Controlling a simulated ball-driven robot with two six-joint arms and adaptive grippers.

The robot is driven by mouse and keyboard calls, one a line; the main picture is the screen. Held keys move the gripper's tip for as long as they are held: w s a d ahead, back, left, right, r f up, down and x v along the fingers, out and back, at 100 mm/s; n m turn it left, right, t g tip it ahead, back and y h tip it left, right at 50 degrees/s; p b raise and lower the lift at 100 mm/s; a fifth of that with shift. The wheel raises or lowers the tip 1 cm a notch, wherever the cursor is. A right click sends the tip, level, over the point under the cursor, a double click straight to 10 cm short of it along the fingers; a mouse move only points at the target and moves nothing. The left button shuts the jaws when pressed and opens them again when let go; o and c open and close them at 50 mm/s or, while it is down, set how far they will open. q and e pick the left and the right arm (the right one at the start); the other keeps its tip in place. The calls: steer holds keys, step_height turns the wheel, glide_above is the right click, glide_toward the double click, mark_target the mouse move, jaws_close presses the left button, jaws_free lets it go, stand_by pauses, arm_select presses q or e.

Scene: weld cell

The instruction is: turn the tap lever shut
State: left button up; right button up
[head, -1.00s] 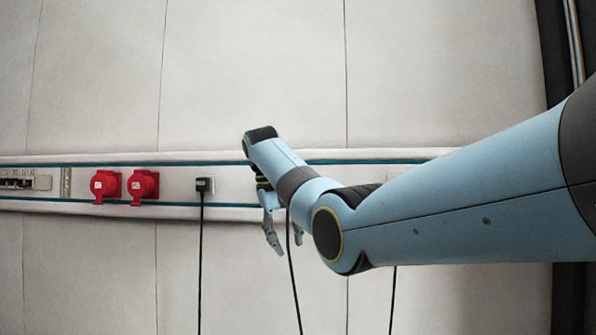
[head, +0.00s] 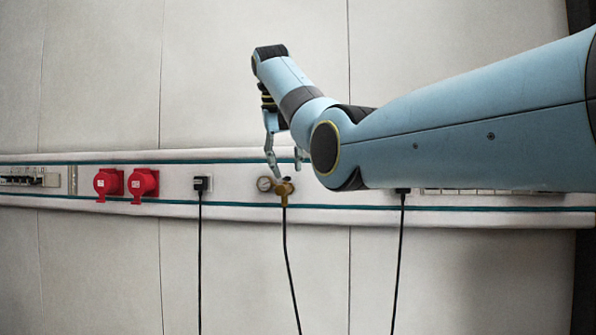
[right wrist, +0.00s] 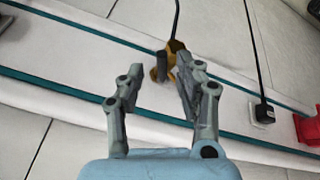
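Nothing is held between the fingers. My left gripper is not in view.
Two red sockets (head: 142,184) and a black plug (head: 201,184) with a hanging cable are left of the tap on the rail (head: 230,205). Another black cable (head: 399,250) hangs to the right, below my right arm. The wall panels above and below are bare.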

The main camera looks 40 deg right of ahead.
steer(key=shift+w+f, duration=0.25)
steer(key=shift+f, duration=0.45)
steer(key=shift+d+f, duration=0.15)
steer(key=shift+d, duration=0.1)
steer(key=shift+a, duration=0.15)
steer(key=shift+c, duration=1.4)
jaws_close()
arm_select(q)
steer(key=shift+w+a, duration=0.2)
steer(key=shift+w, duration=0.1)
